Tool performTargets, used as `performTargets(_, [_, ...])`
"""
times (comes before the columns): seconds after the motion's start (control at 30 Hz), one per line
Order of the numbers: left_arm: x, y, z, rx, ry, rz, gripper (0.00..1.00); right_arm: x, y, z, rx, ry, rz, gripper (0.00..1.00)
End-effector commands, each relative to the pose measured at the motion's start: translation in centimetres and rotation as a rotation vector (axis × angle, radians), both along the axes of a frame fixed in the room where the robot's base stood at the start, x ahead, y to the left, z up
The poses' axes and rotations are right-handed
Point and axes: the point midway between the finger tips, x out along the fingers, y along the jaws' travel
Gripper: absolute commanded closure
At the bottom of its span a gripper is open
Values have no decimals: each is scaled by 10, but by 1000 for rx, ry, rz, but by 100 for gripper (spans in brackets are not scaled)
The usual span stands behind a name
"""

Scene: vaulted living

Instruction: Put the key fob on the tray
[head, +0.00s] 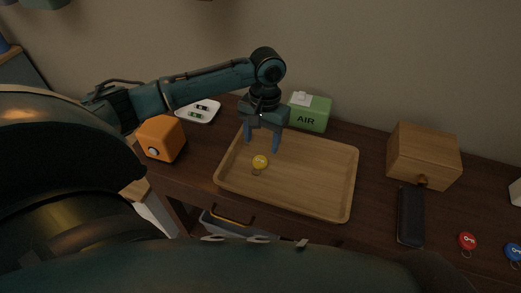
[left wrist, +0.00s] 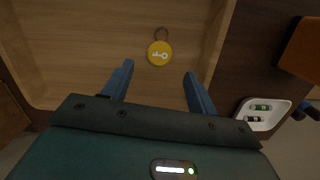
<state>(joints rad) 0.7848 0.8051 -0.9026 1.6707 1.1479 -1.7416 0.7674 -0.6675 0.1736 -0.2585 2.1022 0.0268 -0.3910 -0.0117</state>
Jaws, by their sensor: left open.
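A yellow round key fob (head: 260,161) with a key symbol and a small ring lies on the wooden tray (head: 325,178), toward its left side. In the left wrist view the key fob (left wrist: 159,53) lies flat on the tray floor, just beyond the fingertips. My left gripper (head: 262,148) is open and empty above the tray, close to the fob and apart from it. Its two fingers (left wrist: 159,78) show spread in the left wrist view. A red key fob (head: 467,241) and a blue key fob (head: 513,252) lie on the table at the far right. My right gripper does not show.
An orange box (head: 161,138) stands left of the tray. A white dish (head: 198,111) with small batteries and a green AIR box (head: 309,112) are behind. A wooden box (head: 423,156) and a dark case (head: 411,216) are at the right.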

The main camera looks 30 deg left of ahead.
Motion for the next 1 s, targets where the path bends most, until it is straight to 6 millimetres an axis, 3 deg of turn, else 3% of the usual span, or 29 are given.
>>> performTargets(0.1, [4, 0, 26, -1, -4, -1, 42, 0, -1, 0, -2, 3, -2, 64])
performTargets(0.33, [7, 1, 54, 0, -1, 0, 42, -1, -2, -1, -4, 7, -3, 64])
performTargets(1.0, [7, 1, 58, 0, 1, 0, 42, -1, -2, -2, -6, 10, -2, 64])
